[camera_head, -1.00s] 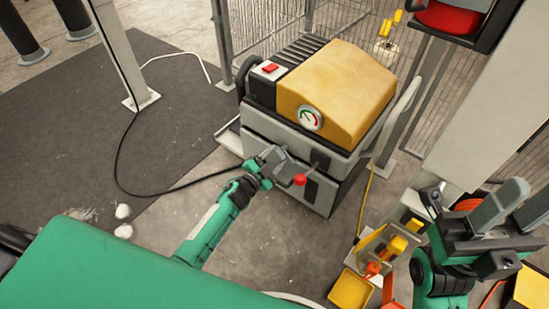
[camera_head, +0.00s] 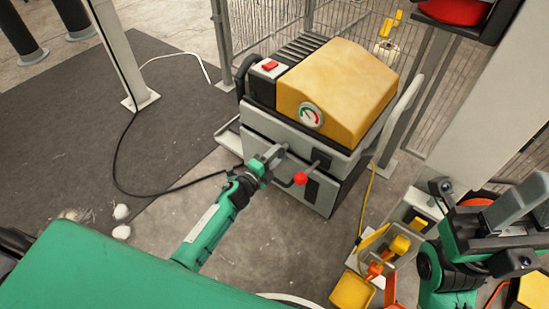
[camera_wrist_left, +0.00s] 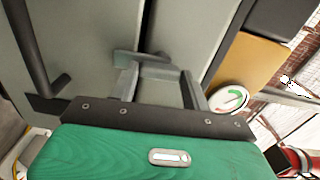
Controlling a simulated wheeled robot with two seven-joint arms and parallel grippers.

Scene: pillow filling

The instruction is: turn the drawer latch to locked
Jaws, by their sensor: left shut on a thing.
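The grey and black machine has a drawer front (camera_head: 325,188) low on its near side. A lever with a red ball knob (camera_head: 300,178) sticks out there. My left gripper (camera_head: 277,153) is at the drawer front, left of the red knob. In the left wrist view, its two fingers (camera_wrist_left: 158,82) are shut on a small grey latch piece (camera_wrist_left: 140,57), against the grey panel. The fingers hide part of the latch, and I cannot read its locked or unlocked mark. My right gripper (camera_head: 520,222) is away at the far right, open and empty.
The machine carries a tan cover (camera_head: 350,80), a dial gauge (camera_head: 311,115) and a red button (camera_head: 269,65). A dark bar (camera_wrist_left: 40,60) stands out near my left fingers. A yellow bin (camera_head: 352,291) and a white post (camera_head: 490,100) are at right. A black cable crosses the floor.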

